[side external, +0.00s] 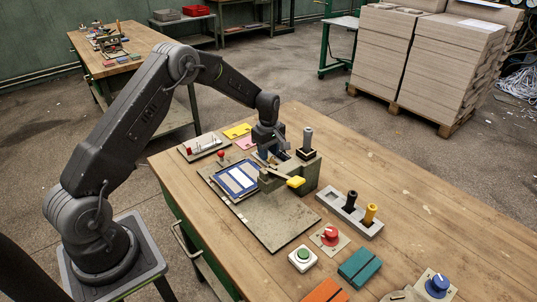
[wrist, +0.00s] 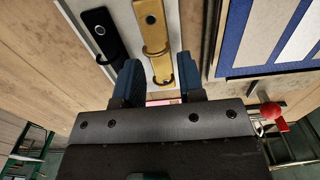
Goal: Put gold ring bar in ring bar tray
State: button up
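In the side view my gripper (side external: 268,153) is low over the table and hides the bars.
A blue frame with white strips (side external: 238,180) lies close by, with a red ball knob (side external: 221,153) beside it. A block with a yellow-handled lever (side external: 296,182) stands to the right of my gripper. A grey holder with black and yellow handles (side external: 348,210) is farther right.

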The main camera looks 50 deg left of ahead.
notch_tip(320, 180, up, 11)
jog(key=s+d+r+m+t, duration=0.1)
jog(key=s+d+r+m, duration=0.35)
jog(key=s+r, duration=0.2)
jog(key=s+d+r+m+t, duration=0.2)
jog(key=s+d+r+m, duration=0.1)
jog(key=s+d+r, duration=0.4)
jog(key=s+d+m+t, duration=0.1)
jog(key=s+d+m, duration=0.1)
jog(key=s+m, duration=0.3)
jog(key=s+d+r+m+t, duration=0.1)
jog(key=s+d+m, duration=0.2)
jog(key=s, duration=1)
jog(key=shift+d+r+m+t, duration=0.2)
jog(key=shift+d+m+t, duration=0.1)
jog(key=shift+m, duration=0.95)
